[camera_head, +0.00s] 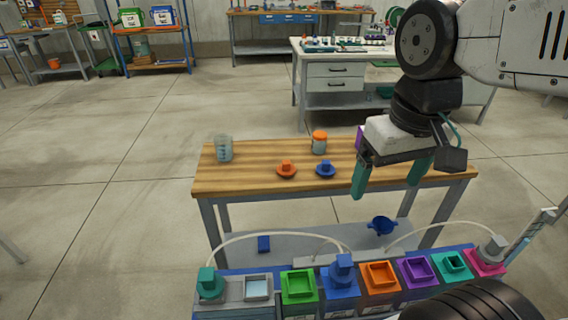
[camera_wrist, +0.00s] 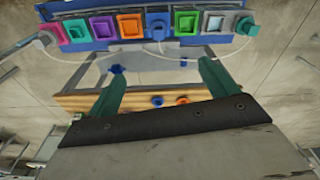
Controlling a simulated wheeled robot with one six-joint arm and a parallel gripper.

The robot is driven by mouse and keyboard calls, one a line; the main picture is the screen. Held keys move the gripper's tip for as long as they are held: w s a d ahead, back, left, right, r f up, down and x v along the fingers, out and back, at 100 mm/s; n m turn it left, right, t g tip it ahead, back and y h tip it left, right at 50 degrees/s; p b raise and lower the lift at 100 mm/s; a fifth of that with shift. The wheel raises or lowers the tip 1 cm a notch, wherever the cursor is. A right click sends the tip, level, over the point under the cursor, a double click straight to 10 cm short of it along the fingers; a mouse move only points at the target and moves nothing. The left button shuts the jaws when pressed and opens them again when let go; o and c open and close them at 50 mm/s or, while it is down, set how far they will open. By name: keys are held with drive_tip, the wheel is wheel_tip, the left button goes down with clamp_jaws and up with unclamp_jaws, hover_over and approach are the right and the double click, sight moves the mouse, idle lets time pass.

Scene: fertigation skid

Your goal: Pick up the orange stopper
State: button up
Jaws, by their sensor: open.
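The orange stopper (camera_head: 287,171), a wide round flange with a square knob on top, sits upright on the wooden bench top (camera_head: 245,182). It also shows in the wrist view (camera_wrist: 182,100), small and partly cut off by my gripper's body. A similar blue stopper (camera_head: 326,170) sits just to its right in the head view, apart from it. My gripper (camera_head: 387,187) has two green fingers spread wide with nothing between them. It is raised in front of the bench's right part, to the right of both stoppers. In the wrist view the fingers (camera_wrist: 162,68) are also apart.
A clear beaker (camera_head: 224,149) and an orange-lidded jar (camera_head: 319,143) stand behind the stoppers. The skid (camera_head: 320,308) with several coloured square sockets and thin hoses runs along the front. A blue funnel-like part (camera_head: 382,226) lies on the lower shelf. The bench's front left is clear.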

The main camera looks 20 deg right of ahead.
drive_tip(key=w, duration=1.3)
drive_tip(key=m+g, duration=0.1)
drive_tip(key=m, duration=0.1)
hover_over(286, 162)
wheel_tip(286, 162, down, 20)
drive_tip(key=shift+f, duration=0.2)
wheel_tip(286, 162, down, 3)
drive_tip(key=shift+w+r, duration=0.15)
drive_tip(key=shift+f, duration=2.8)
drive_tip(key=c, duration=1.1)
